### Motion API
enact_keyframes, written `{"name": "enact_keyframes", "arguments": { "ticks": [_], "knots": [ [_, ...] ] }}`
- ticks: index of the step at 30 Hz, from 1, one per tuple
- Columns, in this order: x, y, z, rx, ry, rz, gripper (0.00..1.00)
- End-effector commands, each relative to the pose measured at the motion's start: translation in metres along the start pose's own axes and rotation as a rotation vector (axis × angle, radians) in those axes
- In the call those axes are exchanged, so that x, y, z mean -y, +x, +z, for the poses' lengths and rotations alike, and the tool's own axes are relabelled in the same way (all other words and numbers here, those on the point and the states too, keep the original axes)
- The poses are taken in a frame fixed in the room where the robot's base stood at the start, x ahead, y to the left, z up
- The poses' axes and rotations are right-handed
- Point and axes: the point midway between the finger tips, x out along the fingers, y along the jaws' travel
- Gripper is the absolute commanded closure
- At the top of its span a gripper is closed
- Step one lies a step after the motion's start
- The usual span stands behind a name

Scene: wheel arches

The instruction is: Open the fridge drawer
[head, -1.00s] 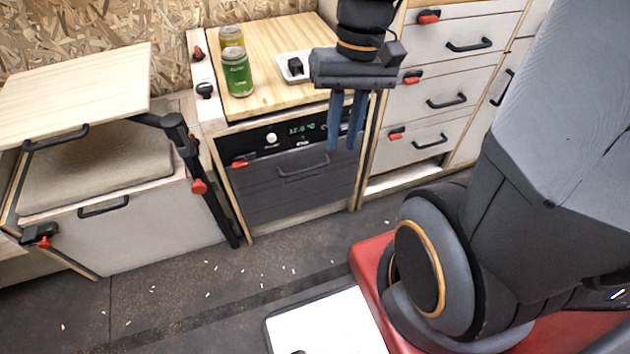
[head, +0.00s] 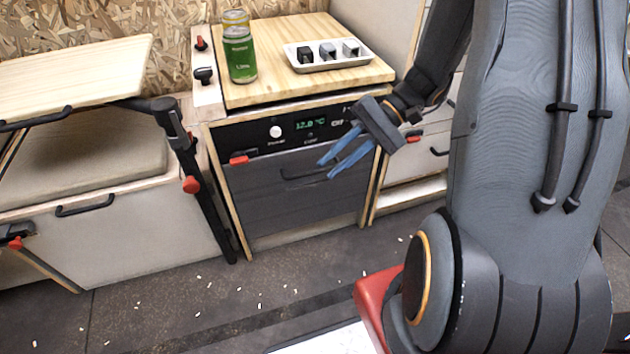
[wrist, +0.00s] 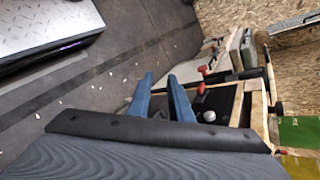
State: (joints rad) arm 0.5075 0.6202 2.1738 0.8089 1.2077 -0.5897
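The fridge drawer (head: 270,195) is a dark grey front under the wooden counter, below a black panel (head: 290,130) with a green "12.0 °C" display. It looks shut. Its dark bar handle (head: 304,172) is near the top of the front. My gripper (head: 325,168) points left and slightly down beside the handle; its blue fingers are apart with nothing between them. In the head view the fingers overlap the handle's right part; I cannot tell whether they touch it.
A red latch (head: 239,158) sits at the drawer's upper left. Cans (head: 240,55) and a white tray (head: 327,63) with small blocks stand on the counter (head: 275,50). A black folding table leg (head: 200,190) stands at left. The floor (head: 190,300) in front is clear except for small pale bits.

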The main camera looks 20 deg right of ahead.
Motion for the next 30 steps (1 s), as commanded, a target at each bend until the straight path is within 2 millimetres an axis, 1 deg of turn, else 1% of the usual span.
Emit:
{"name": "enact_keyframes", "arguments": {
  "ticks": [1,3,6,9,12,16,20,30],
  "knots": [
    [-0.013,0.007,-0.027,-0.002,0.021,-0.074,0.81],
    [-0.023,0.01,-0.056,-0.014,0.035,-0.18,0.81],
    [-0.037,0.011,-0.094,-0.044,0.046,-0.316,0.81],
    [-0.05,0.01,-0.123,-0.078,0.052,-0.423,0.81],
    [-0.059,0.007,-0.142,-0.106,0.052,-0.494,0.81],
    [-0.063,0.006,-0.153,-0.124,0.051,-0.536,0.81],
    [-0.058,0.014,-0.155,-0.126,0.05,-0.541,0.81],
    [-0.033,0.058,-0.161,-0.124,0.05,-0.538,0.81]
  ]
}}
